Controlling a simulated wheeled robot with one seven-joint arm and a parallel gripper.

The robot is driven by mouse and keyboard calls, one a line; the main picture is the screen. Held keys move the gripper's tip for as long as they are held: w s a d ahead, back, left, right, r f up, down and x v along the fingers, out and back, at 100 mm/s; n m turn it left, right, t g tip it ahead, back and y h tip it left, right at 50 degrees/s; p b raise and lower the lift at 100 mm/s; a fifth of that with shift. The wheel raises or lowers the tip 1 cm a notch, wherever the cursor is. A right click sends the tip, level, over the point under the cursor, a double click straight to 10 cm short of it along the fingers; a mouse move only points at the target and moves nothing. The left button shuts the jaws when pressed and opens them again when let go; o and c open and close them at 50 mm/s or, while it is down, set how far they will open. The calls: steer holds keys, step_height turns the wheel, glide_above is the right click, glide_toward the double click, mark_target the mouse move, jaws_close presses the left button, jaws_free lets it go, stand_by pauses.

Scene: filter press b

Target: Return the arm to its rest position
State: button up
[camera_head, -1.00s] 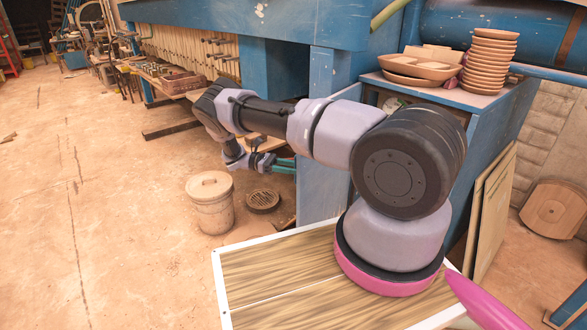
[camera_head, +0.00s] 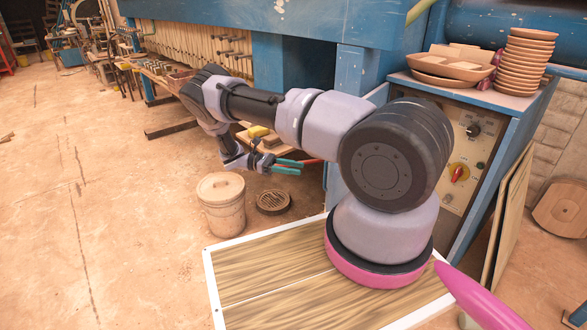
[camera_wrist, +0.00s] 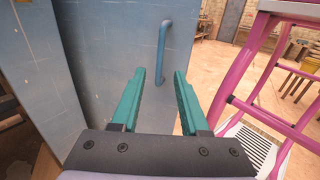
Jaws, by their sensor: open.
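My arm is bent over the wooden-topped surface of my base in the head view. My gripper (camera_head: 287,167) hangs beyond it, in front of the blue press, above and to the right of a lidded bin. In the wrist view my gripper (camera_wrist: 160,95) shows two green fingers that stand apart with nothing between them. A blue panel with a bar handle (camera_wrist: 162,50) lies ahead of the fingers. I cannot tell the exact distance to it.
A lidded bin (camera_head: 221,204) and a round floor grate (camera_head: 273,202) are below my gripper. A cabinet with a control panel (camera_head: 462,165) bears stacked dishes (camera_head: 522,62). A pink ladder frame (camera_wrist: 245,75) stands at right in the wrist view. The floor at left is open.

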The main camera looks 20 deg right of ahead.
steer(key=s+a+r+m+t+y, duration=0.15)
steer(key=r+m+t+y, duration=0.35)
steer(key=r, duration=1)
steer(key=s+a+r+m+t+y, duration=0.15)
steer(key=r+y, duration=0.55)
steer(key=r, duration=0.7)
steer(key=s+a+r+m+t+y, duration=0.2)
steer(key=s+r+m+t, duration=0.2)
steer(key=s+r+t, duration=0.2)
steer(key=s+a+r+m+t+y, duration=0.2)
steer(key=s+r+m+t, duration=0.2)
steer(key=s+r, duration=0.7)
steer(key=shift+s+a+t, duration=0.3)
steer(key=shift+s+t, duration=0.55)
steer(key=shift+s, duration=0.25)
